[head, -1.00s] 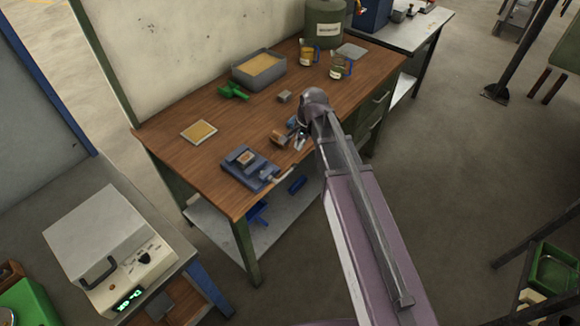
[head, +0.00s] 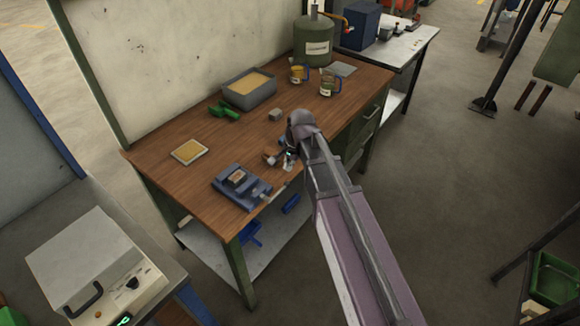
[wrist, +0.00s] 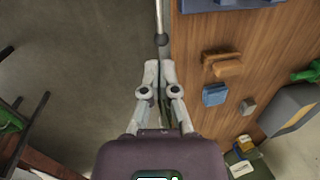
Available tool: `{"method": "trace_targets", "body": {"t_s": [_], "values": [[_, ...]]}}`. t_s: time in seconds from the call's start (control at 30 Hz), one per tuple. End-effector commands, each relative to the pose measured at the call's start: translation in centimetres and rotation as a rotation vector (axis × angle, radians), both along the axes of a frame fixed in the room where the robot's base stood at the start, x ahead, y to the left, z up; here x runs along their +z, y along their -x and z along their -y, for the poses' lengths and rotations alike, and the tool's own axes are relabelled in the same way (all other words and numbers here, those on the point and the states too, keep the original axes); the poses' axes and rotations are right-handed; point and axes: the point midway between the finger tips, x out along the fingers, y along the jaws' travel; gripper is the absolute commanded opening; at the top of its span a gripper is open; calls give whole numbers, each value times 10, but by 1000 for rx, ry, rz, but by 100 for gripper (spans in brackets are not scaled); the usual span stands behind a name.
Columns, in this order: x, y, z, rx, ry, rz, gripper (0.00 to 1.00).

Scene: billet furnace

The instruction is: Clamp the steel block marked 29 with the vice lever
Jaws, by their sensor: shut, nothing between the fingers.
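The blue vice (head: 228,194) sits at the front edge of the wooden bench, and its edge shows at the top of the wrist view (wrist: 232,4). A small steel-coloured block (head: 237,176) lies on the vice, too small to read any number. In the head view my gripper (head: 288,163) is small and partly hidden by my arm.
A brown wooden-handled object (wrist: 224,66), a small blue item (wrist: 214,95) and a grey block (head: 275,114) lie near my gripper on the bench. Behind are a grey tray (head: 233,101), a green item (head: 224,111) and a yellow-topped pad (head: 189,151). Open floor (wrist: 80,60) lies beyond the bench front.

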Motion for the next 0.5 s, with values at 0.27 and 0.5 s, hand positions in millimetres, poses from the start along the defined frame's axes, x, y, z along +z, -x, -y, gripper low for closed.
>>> {"method": "trace_targets", "body": {"t_s": [0.27,0.5], "values": [[-26,-2,-5,1,0,0,0],[-44,-3,-8,2,0,0,0]]}}
